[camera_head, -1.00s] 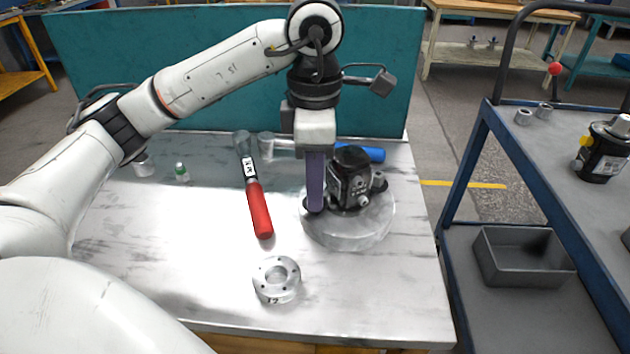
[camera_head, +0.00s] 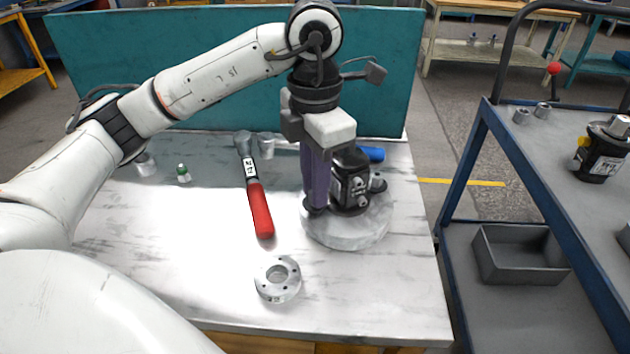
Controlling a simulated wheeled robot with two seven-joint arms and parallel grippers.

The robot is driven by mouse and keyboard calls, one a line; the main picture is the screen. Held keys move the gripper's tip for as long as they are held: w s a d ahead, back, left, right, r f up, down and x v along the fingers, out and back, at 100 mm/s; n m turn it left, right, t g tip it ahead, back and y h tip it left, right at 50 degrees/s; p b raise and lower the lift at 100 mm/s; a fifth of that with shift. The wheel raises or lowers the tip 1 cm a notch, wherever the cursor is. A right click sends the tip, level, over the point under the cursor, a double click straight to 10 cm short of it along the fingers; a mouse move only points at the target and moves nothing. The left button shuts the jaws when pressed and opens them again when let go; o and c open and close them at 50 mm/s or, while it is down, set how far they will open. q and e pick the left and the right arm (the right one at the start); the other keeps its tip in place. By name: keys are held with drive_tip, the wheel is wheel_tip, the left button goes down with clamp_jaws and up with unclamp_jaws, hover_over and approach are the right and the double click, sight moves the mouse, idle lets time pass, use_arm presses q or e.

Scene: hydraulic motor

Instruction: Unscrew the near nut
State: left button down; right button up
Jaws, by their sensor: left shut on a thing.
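The black hydraulic motor (camera_head: 352,182) stands on a round metal disc (camera_head: 345,233) on the table. My left gripper (camera_head: 317,205) points straight down at the motor's left side, its purple fingers reaching to the motor's base flange. It is shut on a small dark part low beside the motor, where the near nut would be; the fingers mostly hide that part. Another dark fastener (camera_head: 378,183) shows at the motor's right side. My right gripper is not in view.
A red-handled tool (camera_head: 261,212) lies left of the disc, and a metal ring (camera_head: 277,279) lies near the front. A blue-handled tool (camera_head: 370,154) lies behind the motor. At right, a blue cart (camera_head: 560,150) carries another motor (camera_head: 602,150) and a grey bin (camera_head: 520,255).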

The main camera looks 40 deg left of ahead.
use_arm(q)
drive_tip(key=shift+f, duration=0.2)
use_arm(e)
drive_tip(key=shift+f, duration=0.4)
